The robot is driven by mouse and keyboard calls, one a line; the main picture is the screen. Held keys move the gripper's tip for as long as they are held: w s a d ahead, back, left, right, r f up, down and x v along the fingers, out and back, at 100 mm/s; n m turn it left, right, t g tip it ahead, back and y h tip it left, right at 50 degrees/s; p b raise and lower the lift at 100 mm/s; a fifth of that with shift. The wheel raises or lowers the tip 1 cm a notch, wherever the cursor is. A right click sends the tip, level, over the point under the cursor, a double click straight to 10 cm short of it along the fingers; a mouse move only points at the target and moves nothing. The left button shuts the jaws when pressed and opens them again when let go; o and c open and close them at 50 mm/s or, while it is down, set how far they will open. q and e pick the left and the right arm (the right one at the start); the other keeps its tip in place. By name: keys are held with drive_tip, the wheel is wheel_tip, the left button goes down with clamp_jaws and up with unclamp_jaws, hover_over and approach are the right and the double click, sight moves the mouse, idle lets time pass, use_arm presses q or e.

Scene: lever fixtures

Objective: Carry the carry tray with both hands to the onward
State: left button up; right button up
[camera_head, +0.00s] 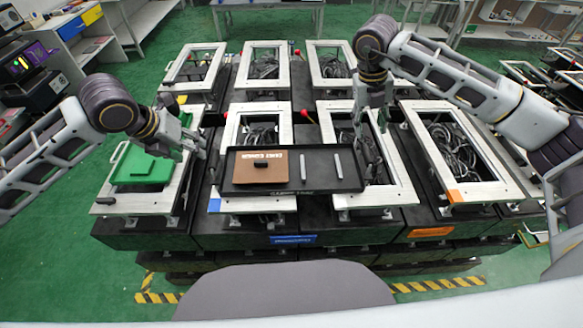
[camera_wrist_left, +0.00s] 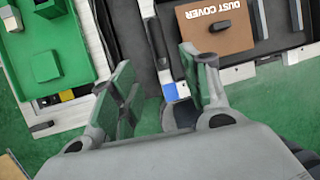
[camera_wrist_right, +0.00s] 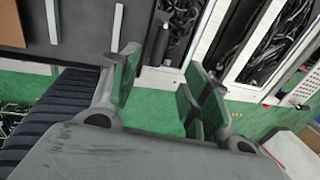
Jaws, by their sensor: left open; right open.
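The carry tray (camera_head: 351,175) is black and shallow and rests across the light frames in the front row. It holds a brown dust cover (camera_head: 263,167) with a dark knob and two light grey bars (camera_head: 338,163). My left gripper (camera_head: 188,146) is open, left of the tray; a dark handle-like bar (camera_wrist_left: 158,45) at the tray's side shows beyond its fingers (camera_wrist_left: 165,88). My right gripper (camera_head: 373,112) is open, near the tray's right end; a dark handle (camera_wrist_right: 161,44) shows beyond its fingers (camera_wrist_right: 158,85). Neither gripper visibly touches the tray.
A green tray (camera_head: 143,167) lies in the left front frame. Light frames with dark cables (camera_head: 452,148) stand right of the carry tray and in a row behind. Red-knobbed levers (camera_head: 304,114) stand between the rows. Green floor with yellow-black stripes lies in front.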

sight(212, 162)
drive_tip(key=shift+f, duration=0.1)
use_arm(q)
drive_tip(key=shift+x, duration=7)
use_arm(e)
drive_tip(key=shift+d+f, duration=0.45)
drive_tip(key=shift+f, duration=1.8)
drive_tip(key=shift+d+f, duration=0.45)
drive_tip(key=shift+f, duration=1.8)
drive_tip(key=shift+d+f, duration=0.45)
drive_tip(key=shift+f, duration=1.8)
use_arm(q)
drive_tip(key=shift+d+r, duration=0.1)
clamp_jaws()
use_arm(e)
clamp_jaws()
use_arm(q)
drive_tip(key=shift+w, duration=0.1)
use_arm(e)
drive_tip(key=shift+r, duration=0.1)
